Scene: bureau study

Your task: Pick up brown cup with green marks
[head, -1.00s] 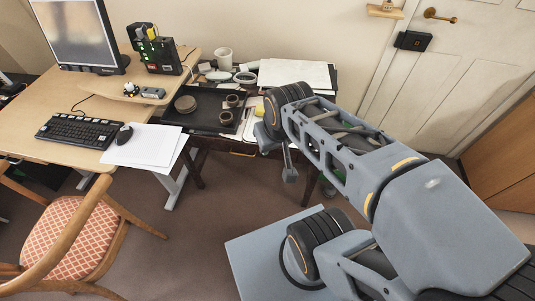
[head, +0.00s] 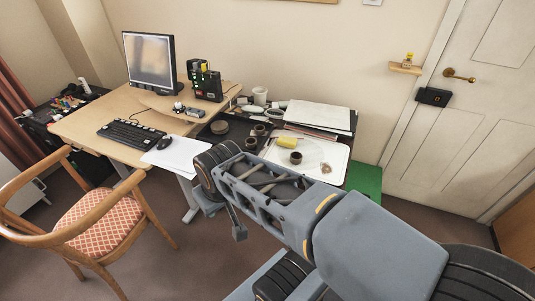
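Several small brown cups stand on the side table behind my arm in the head view. One dark brown cup (head: 296,157) stands on a white tray (head: 325,152). Two more, a brown cup (head: 259,130) and another brown cup (head: 251,143), stand on the dark surface left of the tray. Green marks cannot be made out on any of them at this size. My gripper (head: 239,231) hangs low at the end of the bent arm, in front of the table and apart from the cups. Its fingers are too small and partly hidden to judge.
A desk (head: 100,110) with monitor, keyboard (head: 131,134) and papers stands left of the side table. A wooden chair (head: 95,225) stands at front left. A green box-like thing (head: 364,179) is right of the table, the door (head: 445,130) beyond.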

